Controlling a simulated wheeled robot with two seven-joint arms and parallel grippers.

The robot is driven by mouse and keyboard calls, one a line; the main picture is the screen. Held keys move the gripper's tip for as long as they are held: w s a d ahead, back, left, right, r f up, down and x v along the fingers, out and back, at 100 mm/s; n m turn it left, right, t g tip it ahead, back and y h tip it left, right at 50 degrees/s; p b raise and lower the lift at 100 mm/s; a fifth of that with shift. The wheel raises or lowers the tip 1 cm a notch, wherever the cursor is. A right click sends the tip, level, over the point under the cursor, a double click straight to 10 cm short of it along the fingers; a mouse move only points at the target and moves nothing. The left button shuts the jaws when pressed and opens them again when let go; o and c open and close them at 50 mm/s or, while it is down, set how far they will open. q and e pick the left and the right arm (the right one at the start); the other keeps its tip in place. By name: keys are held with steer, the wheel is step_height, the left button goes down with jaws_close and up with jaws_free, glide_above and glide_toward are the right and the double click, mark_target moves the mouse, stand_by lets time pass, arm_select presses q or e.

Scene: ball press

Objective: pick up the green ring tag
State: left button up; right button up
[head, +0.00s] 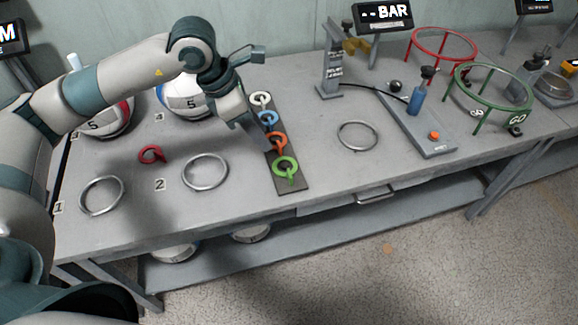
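The green ring tag (287,175) is at the near end of a dark strip (294,187) on the grey table, in the head view. Behind it in the same row are an orange ring tag (275,148), a blue one (268,124) and a white one (260,105). My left gripper (241,119) is over the table, just left of the strip near the blue and orange tags. It is apart from the green tag. Its fingertips are small and partly hidden by the hand, so I cannot tell whether they are open. My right gripper is not in view.
A red ring tag (147,159) lies on the table at left. Metal rings (205,188) lie on the table, and balls (190,99) stand behind. Right are a gauge post (332,70), a pump board (437,151) and red and green hoop stands (487,103). Table around the strip's near end is clear.

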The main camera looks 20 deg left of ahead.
arm_select(q)
steer(key=p, duration=0.3)
glide_above(289, 173)
steer(key=s+a, duration=0.1)
steer(key=a, duration=0.1)
steer(key=f, duration=1.1)
steer(key=shift+d+f, duration=0.2)
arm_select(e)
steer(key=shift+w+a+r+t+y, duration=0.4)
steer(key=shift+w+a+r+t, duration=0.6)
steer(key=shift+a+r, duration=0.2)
arm_select(q)
steer(key=shift+d+f, duration=0.1)
steer(key=shift+f, duration=0.3)
steer(key=p+x, duration=0.1)
steer(key=x, duration=0.2)
steer(key=shift+f, duration=0.1)
steer(key=shift+w+d+f+p, duration=0.15)
steer(key=shift+f+p, duration=0.15)
steer(key=shift+f, duration=0.25)
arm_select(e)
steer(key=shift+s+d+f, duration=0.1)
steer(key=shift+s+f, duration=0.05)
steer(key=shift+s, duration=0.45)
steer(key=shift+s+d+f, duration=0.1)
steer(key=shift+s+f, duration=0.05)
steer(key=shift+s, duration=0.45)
